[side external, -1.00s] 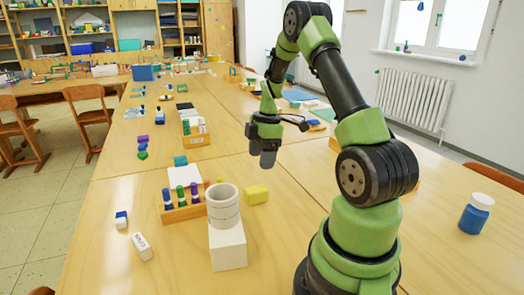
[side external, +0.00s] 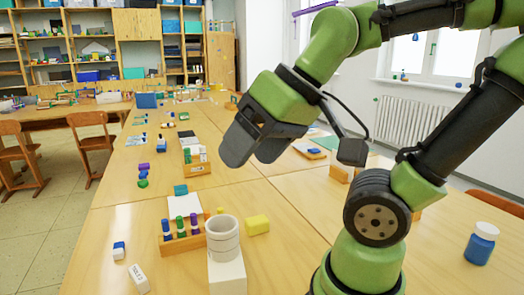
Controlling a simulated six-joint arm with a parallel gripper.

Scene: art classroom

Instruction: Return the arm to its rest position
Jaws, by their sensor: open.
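My gripper (side external: 262,145) is raised above the table (side external: 290,205), in the middle of the side view. It is open, with nothing between its dark fingers, and it points down and to the left. My green and black arm is folded high on the right side of the picture. The gripper is apart from every object on the table.
A white cup (side external: 222,240) stands on a white block (side external: 227,275) at the front. Beside them are a wooden rack (side external: 183,243) with coloured pegs and a yellow block (side external: 257,225). A blue bottle (side external: 480,245) stands at the right.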

